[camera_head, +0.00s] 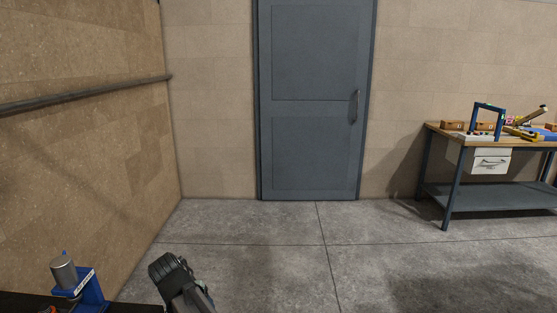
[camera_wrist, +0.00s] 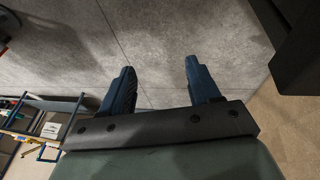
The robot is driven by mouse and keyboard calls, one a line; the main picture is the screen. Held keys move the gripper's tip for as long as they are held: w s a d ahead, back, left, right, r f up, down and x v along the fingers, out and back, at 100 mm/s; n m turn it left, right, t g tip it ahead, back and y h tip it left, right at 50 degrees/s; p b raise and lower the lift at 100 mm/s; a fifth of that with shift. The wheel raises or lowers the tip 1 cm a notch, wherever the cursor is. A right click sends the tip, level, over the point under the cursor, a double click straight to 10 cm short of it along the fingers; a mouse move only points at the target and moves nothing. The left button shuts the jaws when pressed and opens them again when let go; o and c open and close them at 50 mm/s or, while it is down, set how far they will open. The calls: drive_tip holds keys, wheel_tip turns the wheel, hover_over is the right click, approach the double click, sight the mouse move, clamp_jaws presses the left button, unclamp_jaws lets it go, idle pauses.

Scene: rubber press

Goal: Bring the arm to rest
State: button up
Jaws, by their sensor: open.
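My gripper (camera_wrist: 160,82) shows in the wrist view with its two dark blue fingers spread apart. Nothing is between them, and bare grey floor lies beyond. In the head view my arm's end (camera_head: 172,270) is at the bottom, left of centre, in front of the floor; its fingertips cannot be made out clearly there.
A blue device with a grey cylinder (camera_head: 66,272) stands at the bottom left, on a dark surface. A workbench (camera_head: 440,130) with tools stands at the right. A grey door (camera_head: 312,100) is shut in the back wall. The floor (camera_head: 400,260) between is clear.

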drive_tip(key=s+d+f+g, duration=0.3)
drive_tip(key=d+f, duration=0.9)
drive_tip(key=f, duration=0.2)
drive_tip(key=s+d+f+g, duration=0.2)
drive_tip(key=s+d+f, duration=0.2)
drive_tip(key=d+f, duration=1)
drive_tip(key=s+d+f+g, duration=0.1)
drive_tip(key=s+d+f, duration=0.3)
drive_tip(key=s, duration=0.5)
drive_tip(key=s+d+f+g+y, duration=0.1)
drive_tip(key=s+d+f+g, duration=0.1)
drive_tip(key=s+d+f, duration=0.3)
drive_tip(key=s+d+f+g+y, duration=0.1)
drive_tip(key=s+d+f, duration=0.4)
drive_tip(key=s, duration=0.7)
wheel_tip(320, 180, down, 2)
drive_tip(key=shift+s+f+g, duration=0.25)
drive_tip(key=shift+s+g, duration=0.15)
drive_tip(key=shift+g, duration=0.2)
